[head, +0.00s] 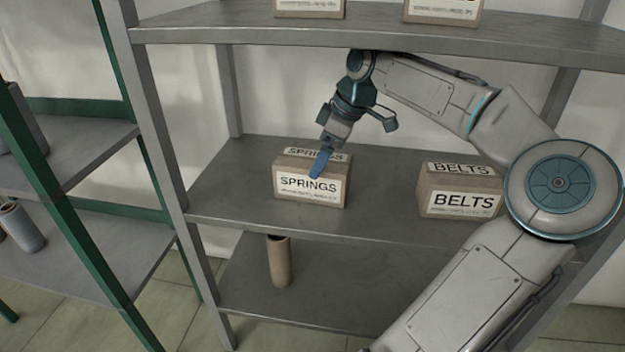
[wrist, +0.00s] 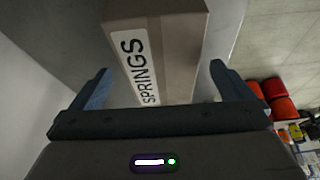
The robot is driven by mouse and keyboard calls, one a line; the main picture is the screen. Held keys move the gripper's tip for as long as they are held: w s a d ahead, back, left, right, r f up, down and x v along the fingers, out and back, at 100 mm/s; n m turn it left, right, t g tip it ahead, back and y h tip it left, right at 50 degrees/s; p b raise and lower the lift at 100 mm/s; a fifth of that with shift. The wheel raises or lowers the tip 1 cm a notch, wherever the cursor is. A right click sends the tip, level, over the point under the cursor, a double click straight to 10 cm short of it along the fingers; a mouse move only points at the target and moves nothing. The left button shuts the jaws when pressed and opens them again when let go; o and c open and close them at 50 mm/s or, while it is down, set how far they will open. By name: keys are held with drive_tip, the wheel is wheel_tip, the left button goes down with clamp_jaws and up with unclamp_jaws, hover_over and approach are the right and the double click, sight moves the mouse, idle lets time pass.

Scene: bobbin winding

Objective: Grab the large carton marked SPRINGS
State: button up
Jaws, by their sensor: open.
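The brown SPRINGS carton (head: 310,190) stands on the middle shelf of the grey rack in the head view, with white labels on its front and top. In the wrist view the carton (wrist: 183,60) lies ahead of and between the two spread fingers. My gripper (head: 320,163) is at the carton's top in the head view, a blue finger overlapping the top edge and front label. It also shows in the wrist view (wrist: 155,90), open, one finger on each side of the carton. I cannot tell whether either finger touches it.
The BELTS carton (head: 460,190) stands to the right on the same shelf (head: 385,215). An upper shelf (head: 380,38) with cartons is above my arm. A brown tube (head: 279,262) stands below. A green-framed rack (head: 75,180) is at left.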

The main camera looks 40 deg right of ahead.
sight(313, 159)
drive_tip(key=shift+w+a, duration=0.25)
drive_tip(key=shift+w, duration=0.1)
drive_tip(key=b+x, duration=0.2)
drive_tip(key=x, duration=0.3)
drive_tip(key=shift+w+a+b, duration=0.2)
drive_tip(key=shift+w+b, duration=0.05)
drive_tip(key=shift+b, duration=0.05)
drive_tip(key=c, duration=1.3)
drive_tip(key=shift+r, duration=0.1)
